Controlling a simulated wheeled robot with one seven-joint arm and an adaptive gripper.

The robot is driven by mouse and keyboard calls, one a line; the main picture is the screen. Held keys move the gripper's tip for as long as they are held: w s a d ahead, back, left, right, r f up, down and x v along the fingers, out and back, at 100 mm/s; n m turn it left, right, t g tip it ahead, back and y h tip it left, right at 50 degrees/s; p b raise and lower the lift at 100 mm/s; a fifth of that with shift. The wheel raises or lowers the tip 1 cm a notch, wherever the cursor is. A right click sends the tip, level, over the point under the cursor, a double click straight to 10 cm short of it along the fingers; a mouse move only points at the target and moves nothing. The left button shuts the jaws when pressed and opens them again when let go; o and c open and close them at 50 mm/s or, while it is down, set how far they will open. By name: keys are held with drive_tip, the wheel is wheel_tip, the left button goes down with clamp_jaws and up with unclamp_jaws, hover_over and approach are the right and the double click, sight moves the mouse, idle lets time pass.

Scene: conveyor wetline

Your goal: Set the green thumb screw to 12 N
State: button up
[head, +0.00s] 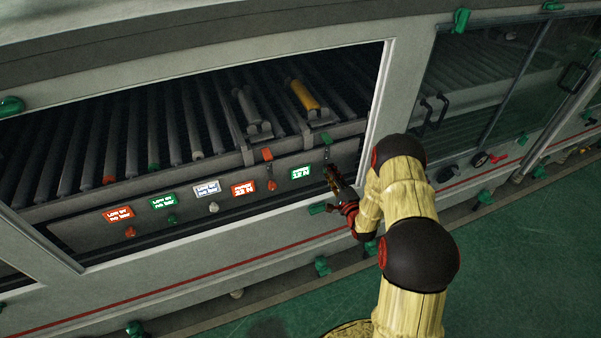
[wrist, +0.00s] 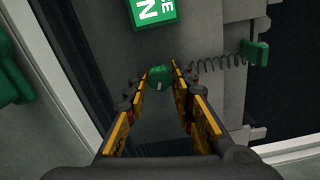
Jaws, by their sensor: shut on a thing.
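The green thumb screw (wrist: 158,76) sits between my fingertips in the wrist view. My gripper (wrist: 164,82) is shut on it, with a finger on either side. A small light mark shows on the screw's near edge. In the head view my gripper (head: 332,174) is at the right end of the panel under the rollers and hides the screw. The green label (head: 301,172) is just left of my gripper; it also shows, cut off, at the top of the wrist view (wrist: 154,10). A coil spring (wrist: 218,63) runs to a green tab (wrist: 257,52) beside the screw.
An orange screw (head: 273,185) and orange label (head: 244,189) are to the left. Farther left are white (head: 213,208), green (head: 172,218) and orange (head: 130,232) knobs. The opening's frame (head: 378,105) stands close to my arm. The green floor (head: 510,250) at right is clear.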

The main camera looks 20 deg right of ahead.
drive_tip(key=o, duration=0.8)
drive_tip(key=s+p, duration=0.1)
drive_tip(key=s, duration=0.5)
drive_tip(key=shift+d, duration=0.1)
idle(0.3)
